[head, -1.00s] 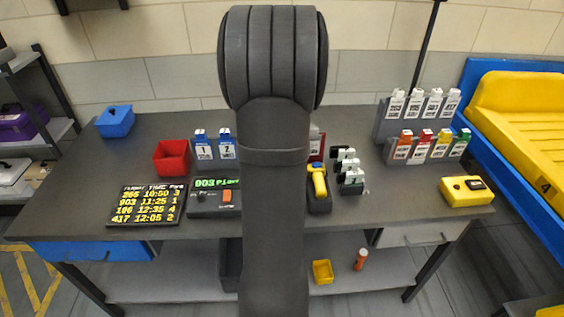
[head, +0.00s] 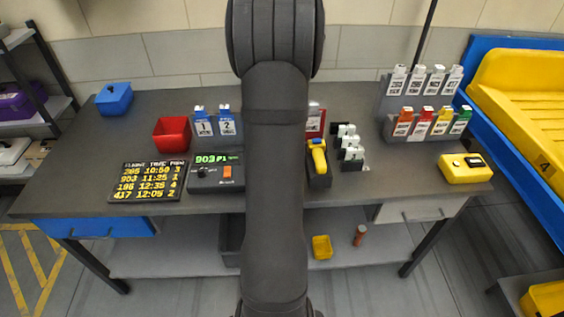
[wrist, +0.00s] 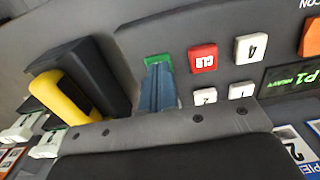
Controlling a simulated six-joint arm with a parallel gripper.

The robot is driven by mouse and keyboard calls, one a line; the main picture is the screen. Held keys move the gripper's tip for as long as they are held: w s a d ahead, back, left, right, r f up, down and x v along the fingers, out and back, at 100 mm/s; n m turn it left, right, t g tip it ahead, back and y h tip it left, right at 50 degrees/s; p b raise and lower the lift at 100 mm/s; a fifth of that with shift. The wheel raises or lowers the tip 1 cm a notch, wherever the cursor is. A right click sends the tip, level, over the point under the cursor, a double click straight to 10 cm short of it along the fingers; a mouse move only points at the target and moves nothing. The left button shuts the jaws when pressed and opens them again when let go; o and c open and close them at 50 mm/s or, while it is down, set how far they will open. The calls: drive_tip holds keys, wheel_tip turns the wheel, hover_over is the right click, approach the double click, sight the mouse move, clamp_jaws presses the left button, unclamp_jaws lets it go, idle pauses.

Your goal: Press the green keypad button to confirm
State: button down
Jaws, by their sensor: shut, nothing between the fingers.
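The green keypad button (wrist: 158,60) shows in the wrist view just past the tips of my gripper (wrist: 157,66), which cover part of it. My gripper's fingers are shut and empty, lined up with the button; I cannot tell whether they touch it. The red CLR key (wrist: 203,57) and the white 4 key (wrist: 249,48) lie to the right. In the head view my arm hides the gripper and the green button. The keypad device's lit display (head: 217,159) reads 903 P1, and it also shows in the wrist view (wrist: 293,78).
A yellow scanner (wrist: 60,97) sits in a dark holder (wrist: 90,72) left of the keys. The flight board (head: 150,181), red bin (head: 171,133) and blue bin (head: 114,98) are on the bench's left. Tag racks and a yellow box (head: 465,168) stand at right.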

drive_tip(key=shift+s+f, duration=0.25)
drive_tip(key=shift+f, duration=0.35)
wheel_tip(320, 180, up, 15)
drive_tip(key=shift+w, duration=0.25)
drive_tip(key=shift+d, duration=0.1)
idle(0.6)
drive_tip(key=s+d+r+n+t+h, duration=0.2)
drive_tip(key=s+d+r+t+h, duration=0.1)
drive_tip(key=s+d+r, duration=0.5)
drive_tip(key=s+d+r+n+t+h, duration=0.25)
drive_tip(key=d+r, duration=0.25)
drive_tip(key=d, duration=0.4)
drive_tip(key=s+a+f+m+y, duration=0.1)
drive_tip(key=s+a+f+m, duration=0.2)
drive_tip(key=s, duration=0.4)
drive_tip(key=s+a+f+m+y, duration=0.1)
drive_tip(key=s+a+f+m, duration=0.2)
drive_tip(key=s+a+f, duration=0.3)
drive_tip(key=s+a+f+m+y, duration=0.1)
drive_tip(key=s+a+f+m, duration=0.2)
drive_tip(key=s, duration=0.5)
drive_tip(key=shift+a+f+g, duration=0.35)
drive_tip(key=shift+a+f, duration=0.5)
drive_tip(key=shift+a, duration=0.25)
drive_tip(key=shift+w+r, duration=0.1)
